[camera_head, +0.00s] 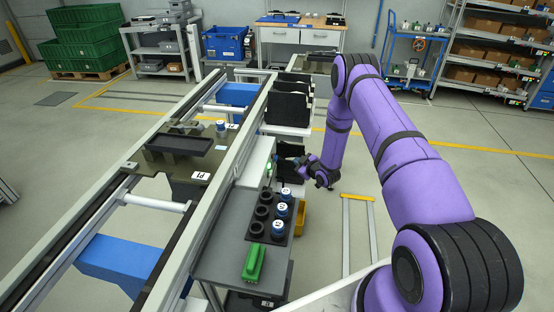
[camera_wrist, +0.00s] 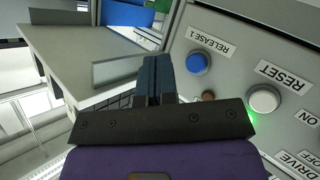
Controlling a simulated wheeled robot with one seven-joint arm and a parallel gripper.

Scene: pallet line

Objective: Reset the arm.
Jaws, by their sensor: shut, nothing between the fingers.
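My purple arm reaches from the lower right up and over, then down to my gripper (camera_head: 284,162) beside the line's side shelf. In the wrist view my gripper (camera_wrist: 154,68) shows dark fingers pressed together with nothing between them. Right of the fingers is a grey control panel (camera_wrist: 232,70) with a blue button (camera_wrist: 197,63) labelled RELEASE 1 and a white button (camera_wrist: 264,100) labelled RESET. A green glow shows beside the white button. The fingers appear apart from both buttons.
A grey side shelf (camera_head: 218,258) holds a dark holder with several blue-and-white cylinders (camera_head: 282,209) and a green block (camera_head: 254,263). The conveyor rail (camera_head: 232,163) runs along its left. A yellow bin (camera_head: 300,218) stands right of the shelf. Open floor lies to the right.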

